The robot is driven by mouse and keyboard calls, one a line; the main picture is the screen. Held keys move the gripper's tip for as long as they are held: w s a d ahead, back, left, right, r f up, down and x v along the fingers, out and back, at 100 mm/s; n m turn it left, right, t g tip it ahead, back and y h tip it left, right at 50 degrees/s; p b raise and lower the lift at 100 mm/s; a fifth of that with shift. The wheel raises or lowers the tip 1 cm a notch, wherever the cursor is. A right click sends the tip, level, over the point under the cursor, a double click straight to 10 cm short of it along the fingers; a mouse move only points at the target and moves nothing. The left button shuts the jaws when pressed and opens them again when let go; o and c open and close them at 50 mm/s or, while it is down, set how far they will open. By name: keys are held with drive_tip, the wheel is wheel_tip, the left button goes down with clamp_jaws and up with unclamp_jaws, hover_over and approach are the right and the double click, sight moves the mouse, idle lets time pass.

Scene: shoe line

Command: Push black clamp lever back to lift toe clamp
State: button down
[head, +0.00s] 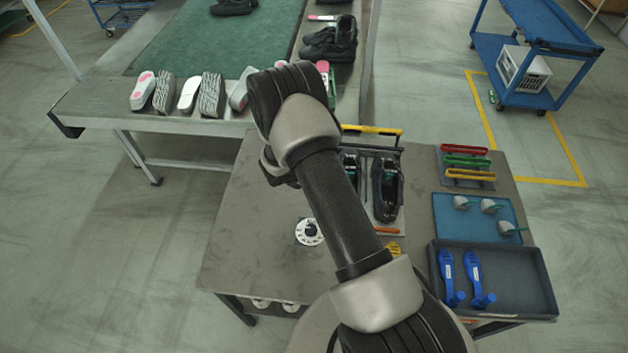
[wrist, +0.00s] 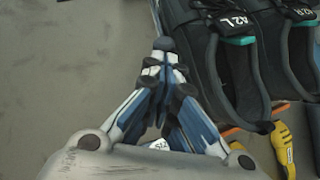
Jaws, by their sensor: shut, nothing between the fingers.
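In the wrist view my gripper (wrist: 164,46) is shut and empty, its fingertips together over the grey bench, just left of the shoes. A black shoe marked A2 L (wrist: 208,60) and another marked A2 R (wrist: 290,45) lie side by side at the right. In the head view one black shoe (head: 387,190) shows in the fixture, under a yellow bar (head: 372,130); the other is partly behind my arm. A yellow part (wrist: 285,147) is at the lower right of the wrist view. I cannot pick out the black clamp lever or toe clamp for certain. My gripper is hidden in the head view.
The bench (head: 245,240) is clear on the left except for a white dial (head: 310,232). A conveyor with shoes stands behind.

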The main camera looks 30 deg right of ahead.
drive_tip(key=shift+w+d, duration=0.2)
drive_tip(key=shift+w, duration=0.1)
idle(0.4)
drive_tip(key=w+a+r+p, duration=0.1)
drive_tip(key=a+r+p, duration=0.2)
drive_tip(key=r+p, duration=0.3)
wheel_tip(320, 180, up, 3)
drive_tip(key=shift+r, duration=0.2)
drive_tip(key=shift+a, duration=0.15)
idle(0.3)
